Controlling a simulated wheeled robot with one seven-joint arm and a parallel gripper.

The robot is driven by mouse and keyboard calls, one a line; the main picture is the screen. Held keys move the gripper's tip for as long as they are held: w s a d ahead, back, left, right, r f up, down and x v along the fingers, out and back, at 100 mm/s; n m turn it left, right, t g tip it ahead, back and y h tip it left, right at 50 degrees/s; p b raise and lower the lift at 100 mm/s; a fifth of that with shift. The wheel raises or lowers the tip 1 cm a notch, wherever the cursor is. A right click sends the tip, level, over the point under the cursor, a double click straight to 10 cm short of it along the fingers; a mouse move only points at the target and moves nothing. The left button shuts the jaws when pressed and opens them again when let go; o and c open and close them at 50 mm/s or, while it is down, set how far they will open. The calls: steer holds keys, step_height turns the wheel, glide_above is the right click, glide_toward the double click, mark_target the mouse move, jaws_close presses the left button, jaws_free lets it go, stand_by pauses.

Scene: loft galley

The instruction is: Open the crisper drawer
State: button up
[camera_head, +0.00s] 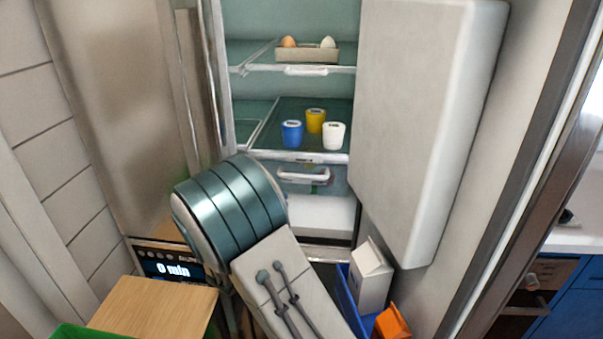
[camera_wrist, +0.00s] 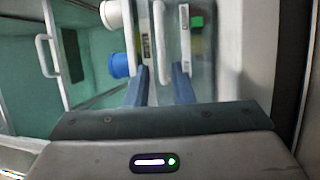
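The crisper drawer (camera_head: 340,181) sits below the lower fridge shelf and has a clear front. It looks shut. Its pale bar handle (camera_head: 305,176) shows in the head view just above my arm. In the wrist view the handle (camera_wrist: 159,38) stretches lengthwise between the tips of my two blue fingers. My gripper (camera_wrist: 160,72) is open, with a gap between its fingers. I cannot tell whether the fingers touch the handle or reach around it. In the head view my arm hides the gripper.
The open fridge door (camera_head: 425,120) stands to the right. Blue (camera_head: 291,134), yellow (camera_head: 315,120) and white (camera_head: 333,135) cups stand on the shelf above the drawer. An egg tray (camera_head: 306,55) is higher up. A white carton (camera_head: 370,275) is low at right.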

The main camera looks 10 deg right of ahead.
mark_target(304, 177)
steer(key=p+x, duration=0.2)
steer(key=x, duration=1)
steer(key=shift+s+d+p, duration=0.1)
steer(key=shift+p, duration=0.25)
steer(key=shift+c, duration=0.2)
jaws_close()
